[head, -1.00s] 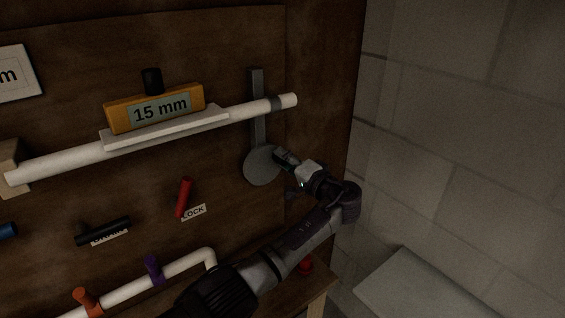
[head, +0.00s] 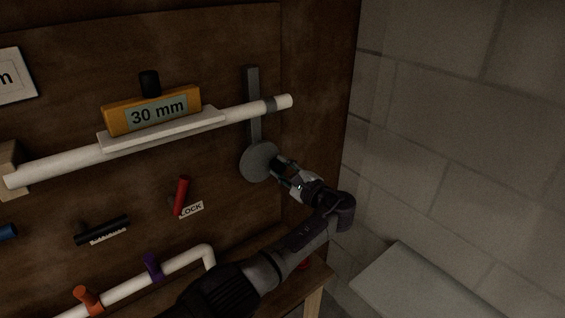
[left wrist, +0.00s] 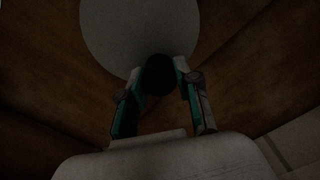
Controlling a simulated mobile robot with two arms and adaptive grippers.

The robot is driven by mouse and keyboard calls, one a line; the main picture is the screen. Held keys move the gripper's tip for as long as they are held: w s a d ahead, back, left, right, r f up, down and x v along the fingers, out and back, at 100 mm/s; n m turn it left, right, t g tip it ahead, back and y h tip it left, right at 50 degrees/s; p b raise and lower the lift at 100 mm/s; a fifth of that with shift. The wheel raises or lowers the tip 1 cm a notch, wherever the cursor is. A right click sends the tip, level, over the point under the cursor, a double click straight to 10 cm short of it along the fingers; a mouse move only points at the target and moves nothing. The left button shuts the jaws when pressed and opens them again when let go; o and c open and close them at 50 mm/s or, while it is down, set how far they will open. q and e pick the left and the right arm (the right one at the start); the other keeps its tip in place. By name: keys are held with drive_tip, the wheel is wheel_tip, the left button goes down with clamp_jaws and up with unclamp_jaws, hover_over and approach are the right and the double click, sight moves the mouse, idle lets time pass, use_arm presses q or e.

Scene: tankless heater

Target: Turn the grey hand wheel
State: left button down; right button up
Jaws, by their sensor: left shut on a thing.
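The grey hand wheel (head: 256,161) is a round disc on the wooden panel, at the lower end of a vertical grey bar (head: 253,92). In the left wrist view the wheel (left wrist: 125,35) is a pale disc at the top, with a dark round knob (left wrist: 158,75) in front of it. My left gripper (head: 281,168) is at the wheel's right side. Its fingers (left wrist: 160,92) are on both sides of the knob and shut on it. The orange gauge (head: 152,110) above the white pipe reads 30 mm. My right gripper is not in view.
A white pipe (head: 60,167) crosses the panel above the wheel. A red lever (head: 182,195) by a LOCK label, a black handle (head: 103,230), and orange (head: 88,300) and purple (head: 152,266) valves are to the left. A block wall (head: 450,120) stands at right.

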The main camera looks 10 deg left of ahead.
use_arm(q)
drive_tip(key=shift+s+f+m+p, duration=0.15)
drive_tip(key=shift+f+m+p, duration=0.2)
drive_tip(key=shift+m, duration=0.55)
drive_tip(key=shift+f, duration=0.1)
drive_tip(key=c, duration=0.8)
unclamp_jaws()
drive_tip(key=v, duration=1.2)
